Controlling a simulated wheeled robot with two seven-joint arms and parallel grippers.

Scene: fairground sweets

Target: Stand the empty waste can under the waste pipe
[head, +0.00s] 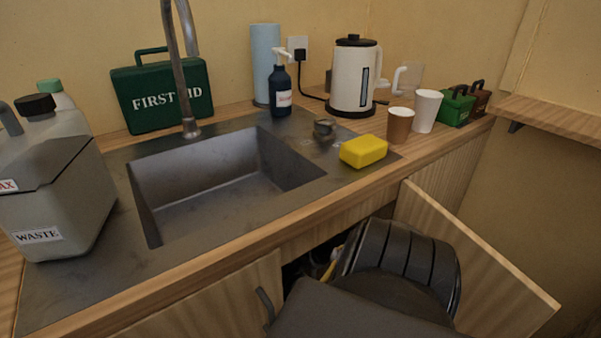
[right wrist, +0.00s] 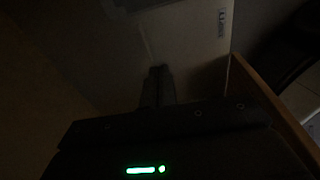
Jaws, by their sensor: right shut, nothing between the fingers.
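A grey can (head: 62,195) labelled WASTE, with a black cap and a MAX mark, stands upright on the counter left of the sink. Whether it is full or empty I cannot tell. My right arm reaches into the open cupboard under the sink, and its gripper is hidden in the head view. In the dark right wrist view my right gripper (right wrist: 158,73) is shut and empty. Its fingertips are close to a large pale can-like shape (right wrist: 185,45) with a small label; contact is unclear. The waste pipe cannot be made out. My left gripper is not in view.
The cupboard's right door (head: 480,265) stands open beside my arm; another door (head: 215,310) is at left. A yellow sponge (head: 363,151), cups (head: 400,125), a kettle (head: 353,80) and a soap bottle (head: 281,90) stand on the counter. The sink (head: 225,175) is empty.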

